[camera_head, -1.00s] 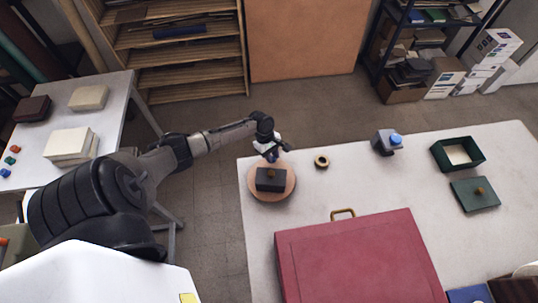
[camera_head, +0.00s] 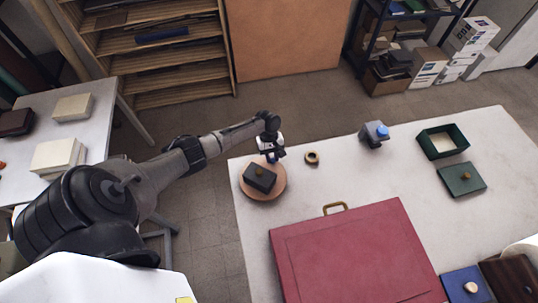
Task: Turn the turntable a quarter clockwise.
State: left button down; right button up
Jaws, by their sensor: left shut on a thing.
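The turntable (camera_head: 252,191) is a round, tan wooden disc near the left back corner of the white table. A dark box with a small brass knob (camera_head: 260,178) sits on it, turned at an angle to the table edges. My left gripper (camera_head: 272,158) is at the back rim of the disc, slightly right of its middle. It is shut on a small blue-purple part at the rim, which looks like a peg; the fingers mostly hide it. My right gripper is not in view.
A brass-coloured ring (camera_head: 312,158) lies close to the right of the turntable. A large red case (camera_head: 350,255) lies in front. Farther right are a blue-topped grey device (camera_head: 375,134), an open green box (camera_head: 424,146) and its green lid (camera_head: 462,179).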

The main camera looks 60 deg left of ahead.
aim_at(280, 174)
pick_arm(q)
jog(key=shift+w+d+r+m+g, duration=0.1)
jog(key=shift+w+d+m+g, duration=0.3)
jog(key=shift+d+m, duration=0.45)
jog(key=shift+w+d+m+g+y+p, duration=0.15)
jog(key=shift+d+m+g+y+p, duration=0.25)
jog(key=shift+m, duration=0.65)
jog(key=shift+d+m+g+y+p, duration=0.3)
jog(key=shift+d+m+y+p, duration=0.15)
jog(key=shift+d+m, duration=0.85)
jog(key=shift+d+m+y+p, duration=0.25)
jog(key=shift+d+m+p, duration=0.2)
jog(key=shift+m, duration=0.75)
jog(key=shift+d+m+g, duration=0.25)
jog(key=shift+m+g, duration=0.05)
jog(key=c, duration=0.9)
grip_release()
jog(key=shift+c, duration=0.2)
